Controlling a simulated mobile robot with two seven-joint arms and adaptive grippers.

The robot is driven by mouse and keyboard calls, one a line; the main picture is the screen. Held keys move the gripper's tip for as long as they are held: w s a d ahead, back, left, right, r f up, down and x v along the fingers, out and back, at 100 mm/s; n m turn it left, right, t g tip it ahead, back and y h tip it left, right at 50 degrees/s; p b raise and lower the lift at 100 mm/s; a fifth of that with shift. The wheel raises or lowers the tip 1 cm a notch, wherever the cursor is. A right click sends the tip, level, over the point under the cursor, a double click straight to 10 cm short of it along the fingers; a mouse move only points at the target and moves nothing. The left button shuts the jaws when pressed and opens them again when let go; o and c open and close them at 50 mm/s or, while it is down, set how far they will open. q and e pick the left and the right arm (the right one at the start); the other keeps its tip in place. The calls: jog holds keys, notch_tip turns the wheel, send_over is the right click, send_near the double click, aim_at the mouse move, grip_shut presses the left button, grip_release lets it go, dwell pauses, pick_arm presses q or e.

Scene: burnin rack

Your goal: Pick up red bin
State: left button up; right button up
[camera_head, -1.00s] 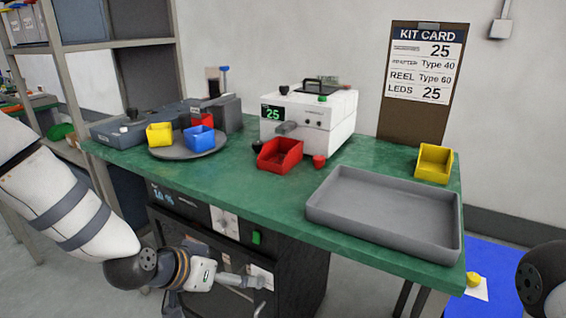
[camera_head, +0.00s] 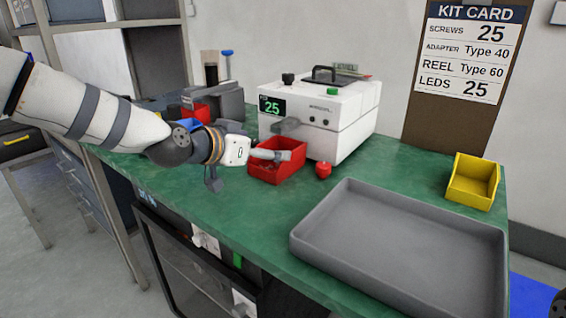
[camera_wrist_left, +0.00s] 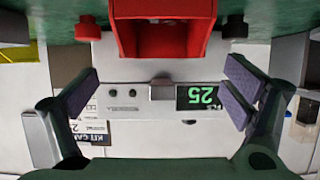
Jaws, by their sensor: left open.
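The red bin (camera_head: 277,173) stands on the green bench in front of the white counting machine (camera_head: 318,117). My left gripper (camera_head: 280,154) reaches in from the left at the bin's upper rim and overlaps it in the head view. In the left wrist view, which looks upside down, the red bin (camera_wrist_left: 162,40) is at top centre. My open left fingers (camera_wrist_left: 165,90) are spread wide with nothing between them; the bin lies beyond the space between them. Whether a finger touches the bin I cannot tell. My right gripper is not in view.
A red knob-like piece (camera_head: 323,170) stands right of the bin. A grey tray (camera_head: 400,235) fills the bench's front right, with a yellow bin (camera_head: 472,182) behind it. A blue bin (camera_head: 184,126) and another red bin (camera_head: 197,112) are partly hidden behind my left arm.

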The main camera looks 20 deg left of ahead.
aim_at(291, 150)
pick_arm(q)
jog(key=x, duration=0.3)
jog(key=b+x, duration=0.1)
jog(key=x, duration=0.3)
jog(key=shift+s+a+f, duration=0.15)
jog(key=shift+a+f, duration=0.05)
jog(key=shift+f, duration=0.2)
jog(key=shift+d+r, duration=0.1)
jog(key=shift+r, duration=0.1)
jog(key=shift+c, duration=0.3)
jog(key=c, duration=1.3)
